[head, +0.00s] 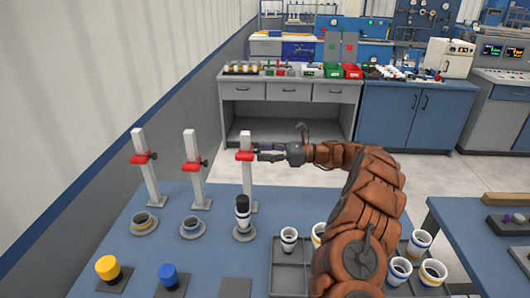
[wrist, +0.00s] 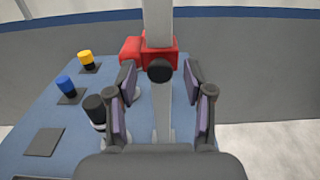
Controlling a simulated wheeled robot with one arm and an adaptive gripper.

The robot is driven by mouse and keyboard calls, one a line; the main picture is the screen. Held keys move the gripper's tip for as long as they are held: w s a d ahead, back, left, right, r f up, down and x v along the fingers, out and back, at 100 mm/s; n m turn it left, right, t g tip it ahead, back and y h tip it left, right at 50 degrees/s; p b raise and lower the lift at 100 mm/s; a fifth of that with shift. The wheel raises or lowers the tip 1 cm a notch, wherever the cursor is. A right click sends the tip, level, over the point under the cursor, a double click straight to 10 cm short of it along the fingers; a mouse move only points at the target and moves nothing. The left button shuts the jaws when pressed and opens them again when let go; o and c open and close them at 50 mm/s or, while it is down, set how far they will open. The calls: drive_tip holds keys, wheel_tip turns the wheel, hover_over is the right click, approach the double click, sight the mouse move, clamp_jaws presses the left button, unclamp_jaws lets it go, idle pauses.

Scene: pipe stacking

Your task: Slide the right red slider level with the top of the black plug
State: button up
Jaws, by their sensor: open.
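The right red slider (head: 244,156) sits high on the right white post (head: 247,185), and in the head view it shows above the black plug. The black plug (head: 242,203) tops a stack of pipe rings in front of that post; it also shows in the wrist view (wrist: 94,104), left of the fingers. My gripper (head: 264,152) is at the slider's right side in the head view. In the wrist view my gripper (wrist: 163,90) is open, its fingers either side of the slider's black knob (wrist: 160,70), with gaps visible. The slider's red body (wrist: 150,50) lies just beyond the fingertips.
Two more posts with a left red slider (head: 144,158) and a middle red slider (head: 194,165) stand to the left. A yellow plug (head: 107,267) and a blue plug (head: 169,274) are in front. A tray (head: 290,272) with white pipe pieces lies right of the stack.

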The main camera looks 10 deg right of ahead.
clamp_jaws()
idle(0.4)
